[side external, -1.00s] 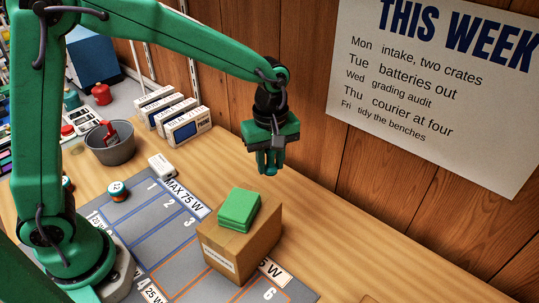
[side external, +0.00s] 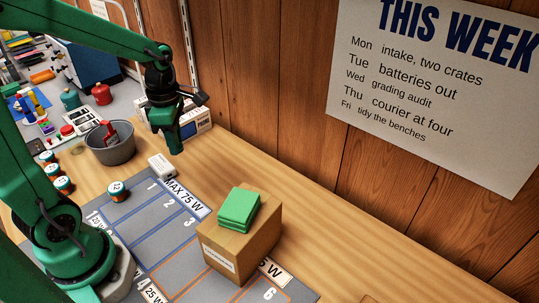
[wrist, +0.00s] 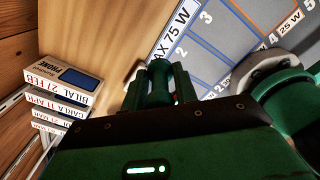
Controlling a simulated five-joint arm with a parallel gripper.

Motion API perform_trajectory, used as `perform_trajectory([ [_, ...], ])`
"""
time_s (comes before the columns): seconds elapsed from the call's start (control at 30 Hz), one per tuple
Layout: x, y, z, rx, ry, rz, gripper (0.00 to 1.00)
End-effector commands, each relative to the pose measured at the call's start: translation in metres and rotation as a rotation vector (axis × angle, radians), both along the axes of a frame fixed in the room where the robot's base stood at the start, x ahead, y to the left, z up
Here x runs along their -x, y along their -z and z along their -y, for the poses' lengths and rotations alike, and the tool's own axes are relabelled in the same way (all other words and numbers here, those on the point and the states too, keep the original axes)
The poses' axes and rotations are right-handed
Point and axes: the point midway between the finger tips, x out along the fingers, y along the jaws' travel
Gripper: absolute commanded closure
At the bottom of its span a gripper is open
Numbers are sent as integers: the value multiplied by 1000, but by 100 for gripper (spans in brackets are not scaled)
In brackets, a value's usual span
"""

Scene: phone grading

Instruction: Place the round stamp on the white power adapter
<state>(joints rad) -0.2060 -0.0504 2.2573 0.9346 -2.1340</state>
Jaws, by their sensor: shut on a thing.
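The white power adapter (side external: 161,165) lies on the wooden bench just past the mat's MAX 75 W corner. In the wrist view a pale edge of it (wrist: 132,72) shows beside my fingers, which hide the rest. My gripper (side external: 176,143) points down, above and slightly right of the adapter in the side view, apart from it. It is shut on a dark green rounded piece (wrist: 158,88), seen between the fingers in the wrist view; this appears to be the round stamp. Its lower face is hidden, and in the side view it blends with the green fingers.
Boxed phones (side external: 197,124) stand behind my gripper, a grey bucket (side external: 110,147) to its left. A cardboard box (side external: 240,240) with green pads (side external: 238,209) stands on the grey mat (side external: 150,235). Labelled round pucks (side external: 117,191) sit at left. The right bench is clear.

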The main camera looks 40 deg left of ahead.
Motion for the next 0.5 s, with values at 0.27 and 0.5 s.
perform_trajectory([
  [0.27, 2, 1, -3, 0, -19, 0, 93],
  [0.5, 3, 12, -22, 1, -22, -2, 93],
])
